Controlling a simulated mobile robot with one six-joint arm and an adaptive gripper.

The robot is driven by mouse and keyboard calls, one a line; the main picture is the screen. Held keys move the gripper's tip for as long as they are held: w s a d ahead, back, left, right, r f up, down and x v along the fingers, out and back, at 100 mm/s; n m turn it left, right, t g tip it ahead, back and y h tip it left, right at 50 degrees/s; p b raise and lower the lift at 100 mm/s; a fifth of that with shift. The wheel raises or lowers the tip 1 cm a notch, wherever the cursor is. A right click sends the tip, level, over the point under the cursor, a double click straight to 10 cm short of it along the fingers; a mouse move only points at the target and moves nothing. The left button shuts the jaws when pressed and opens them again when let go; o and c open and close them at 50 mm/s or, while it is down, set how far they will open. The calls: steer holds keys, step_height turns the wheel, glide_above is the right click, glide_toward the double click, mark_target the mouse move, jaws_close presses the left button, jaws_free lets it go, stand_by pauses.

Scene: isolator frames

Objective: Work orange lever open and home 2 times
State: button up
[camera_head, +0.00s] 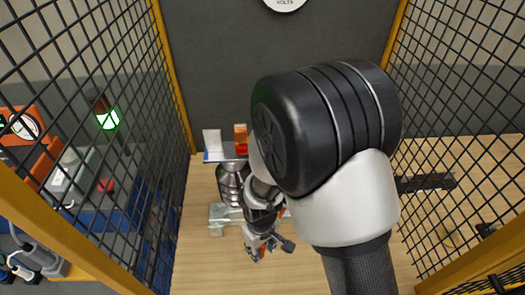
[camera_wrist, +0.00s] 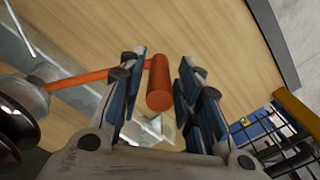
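In the wrist view the orange lever (camera_wrist: 85,77) is a thin rod running from a grey hub (camera_wrist: 25,100) at the left to a thick orange cylindrical handle (camera_wrist: 158,85). My gripper (camera_wrist: 163,58) is open, one blue-padded finger on each side of the handle. A narrow gap shows at the right finger; contact with the left finger cannot be told. In the head view my gripper (camera_head: 264,240) is low in the middle, beside a grey ribbed insulator (camera_head: 231,185). My arm covers much of the isolator, and the lever is hard to make out there.
A plate with a red and orange block (camera_head: 240,141) is above the insulator. A metal bracket (camera_head: 217,213) is below it. Black mesh fences (camera_head: 95,110) with yellow posts stand at left and right. Wooden floor (camera_head: 205,262) is clear in front.

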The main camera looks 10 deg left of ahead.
jaws_close()
steer(key=shift+d, duration=0.1)
stand_by(0.5)
